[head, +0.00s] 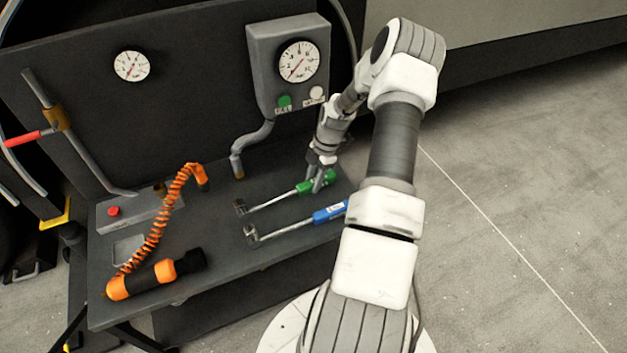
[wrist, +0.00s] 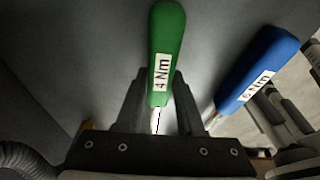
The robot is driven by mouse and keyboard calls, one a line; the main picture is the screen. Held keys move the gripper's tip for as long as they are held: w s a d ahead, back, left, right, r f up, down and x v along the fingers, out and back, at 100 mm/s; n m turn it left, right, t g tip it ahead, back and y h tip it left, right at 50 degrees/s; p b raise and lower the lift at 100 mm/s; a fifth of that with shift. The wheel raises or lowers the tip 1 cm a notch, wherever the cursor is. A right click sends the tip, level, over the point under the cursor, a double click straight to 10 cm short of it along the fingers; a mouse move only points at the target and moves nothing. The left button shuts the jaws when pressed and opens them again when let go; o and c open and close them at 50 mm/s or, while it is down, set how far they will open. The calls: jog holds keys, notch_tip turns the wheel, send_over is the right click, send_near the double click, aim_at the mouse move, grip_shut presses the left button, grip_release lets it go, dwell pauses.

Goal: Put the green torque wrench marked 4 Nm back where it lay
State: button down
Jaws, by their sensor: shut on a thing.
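The green torque wrench (head: 287,196) is at the right part of the dark bench, its head toward the left. In the wrist view its green handle (wrist: 167,45) carries a label reading 4 Nm. My gripper (head: 318,187) is shut on it near the handle; in the wrist view the fingers (wrist: 157,100) sit on both sides of the handle's lower end. I cannot tell whether the wrench touches the bench. A blue torque wrench (head: 328,213) lies beside it, nearer the bench's front edge. Its label (wrist: 257,85) shows Nm, with a number that looks like 6.
An orange tool (head: 150,279) with a coiled orange hose (head: 160,225) lies at the bench's left. A grey gauge box (head: 285,65) with a green button and a pipe stands behind. The bench (head: 215,238) is bare between the hose and the wrenches.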

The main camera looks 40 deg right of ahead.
jog(key=shift+c, duration=2.2)
grip_release()
jog(key=shift+f, duration=0.1)
jog(key=p+v, duration=0.5)
jog(key=v, duration=1.2)
jog(key=shift+r, duration=0.25)
jog(key=shift+r, duration=0.1)
